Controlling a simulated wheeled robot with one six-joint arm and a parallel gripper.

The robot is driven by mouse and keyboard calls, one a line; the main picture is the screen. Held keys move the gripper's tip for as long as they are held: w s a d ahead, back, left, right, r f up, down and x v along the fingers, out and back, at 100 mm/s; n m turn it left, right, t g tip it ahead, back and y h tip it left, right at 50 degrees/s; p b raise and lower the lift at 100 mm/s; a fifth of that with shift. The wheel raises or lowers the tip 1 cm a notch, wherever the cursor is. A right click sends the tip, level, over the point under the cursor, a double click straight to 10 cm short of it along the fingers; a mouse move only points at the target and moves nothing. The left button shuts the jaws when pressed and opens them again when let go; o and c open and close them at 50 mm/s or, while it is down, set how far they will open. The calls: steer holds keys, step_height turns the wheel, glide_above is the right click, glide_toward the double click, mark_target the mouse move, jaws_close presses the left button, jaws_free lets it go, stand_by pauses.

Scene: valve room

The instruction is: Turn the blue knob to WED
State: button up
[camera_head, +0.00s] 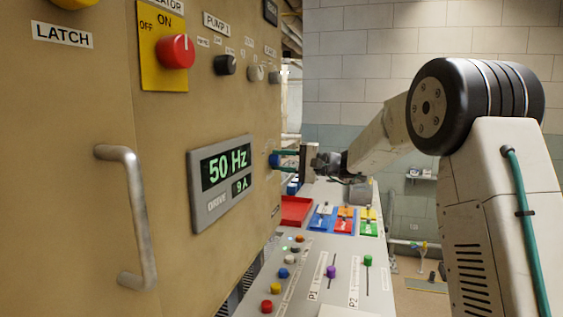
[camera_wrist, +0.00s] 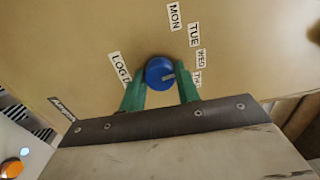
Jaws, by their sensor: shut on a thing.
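The blue knob (camera_wrist: 160,70) sits on the tan cabinet face, in the middle of the wrist view. Its grey pointer mark faces right, toward the side with WED (camera_wrist: 201,58) and THU (camera_wrist: 196,78); I cannot tell exactly which label it lines up with. MON (camera_wrist: 174,16) and TUE (camera_wrist: 194,34) are higher up the arc. My gripper (camera_wrist: 160,86) has its green fingers on both sides of the knob, shut on it. In the head view my gripper (camera_head: 287,161) reaches the knob (camera_head: 274,160) from the right, with the labels hidden.
A cabinet handle (camera_head: 135,215), the drive display (camera_head: 222,182) and a red knob (camera_head: 176,51) are on the cabinet to the left. Below my gripper, a console (camera_head: 317,250) carries a red tray (camera_head: 296,209), coloured switches (camera_head: 343,222) and sliders (camera_head: 331,272).

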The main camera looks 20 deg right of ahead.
steer(key=shift+m, duration=0.7)
steer(key=o, duration=1)
steer(key=shift+d, duration=0.1)
steer(key=v, duration=0.7)
steer(key=shift+s+d+f, duration=0.1)
steer(key=shift+s+d, duration=0.15)
steer(key=shift+d, duration=0.1)
